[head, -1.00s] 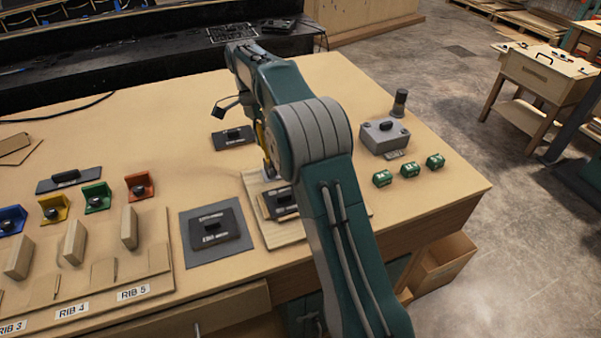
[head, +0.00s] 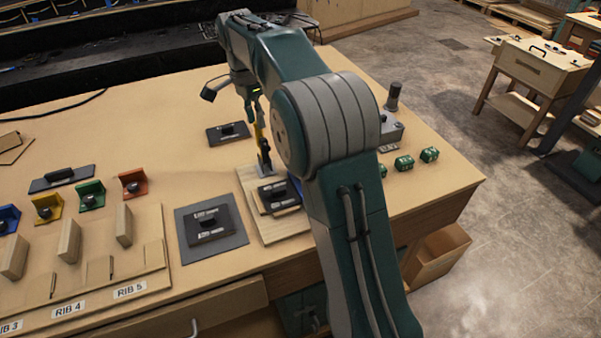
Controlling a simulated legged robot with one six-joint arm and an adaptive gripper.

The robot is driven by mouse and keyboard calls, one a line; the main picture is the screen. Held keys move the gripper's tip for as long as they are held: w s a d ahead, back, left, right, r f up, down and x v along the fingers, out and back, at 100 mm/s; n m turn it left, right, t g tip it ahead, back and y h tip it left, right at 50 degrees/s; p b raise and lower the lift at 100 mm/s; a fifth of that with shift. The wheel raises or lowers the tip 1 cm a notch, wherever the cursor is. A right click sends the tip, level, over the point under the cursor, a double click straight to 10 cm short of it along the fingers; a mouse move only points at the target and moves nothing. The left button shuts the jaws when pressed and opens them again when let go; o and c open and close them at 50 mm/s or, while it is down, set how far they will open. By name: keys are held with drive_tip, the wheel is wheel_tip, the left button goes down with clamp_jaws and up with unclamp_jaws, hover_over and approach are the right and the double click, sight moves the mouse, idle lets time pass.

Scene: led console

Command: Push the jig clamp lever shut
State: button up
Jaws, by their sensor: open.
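The jig (head: 247,186) is a light wooden board near the table's front edge, with a dark labelled block (head: 279,196) on it. A clamp (head: 264,160) with a dark body stands at its back. The clamp's yellow lever (head: 260,135) points up, nearly upright. My gripper (head: 252,108) hangs from the arm just above and beside the lever's top. It is open. I cannot tell whether it touches the lever. My arm hides the jig's right side.
A dark block on a grey mat (head: 232,238) lies left of the jig, and another dark block (head: 229,133) lies behind it. Rib stands (head: 70,240) and coloured brackets (head: 90,196) fill the left. Green blocks (head: 404,163) and a grey box (head: 392,132) are on the right.

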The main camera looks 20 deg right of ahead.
wheel_tip(320, 180, up, 6)
drive_tip(key=s+r+n+t, duration=0.2)
drive_tip(key=s+n, duration=0.1)
drive_tip(key=s, duration=0.3)
drive_tip(key=s+r+n+t, duration=0.1)
drive_tip(key=s+r+n, duration=0.2)
drive_tip(key=s, duration=0.3)
drive_tip(key=s+f+n+t, duration=0.1)
drive_tip(key=s+f+n, duration=0.1)
drive_tip(key=s, duration=0.5)
drive_tip(key=s+f+n+t, duration=0.2)
drive_tip(key=s+f+n, duration=0.1)
drive_tip(key=s, duration=0.4)
drive_tip(key=shift+n+y, duration=0.3)
drive_tip(key=shift+n, duration=0.1)
drive_tip(key=shift+d, duration=0.1)
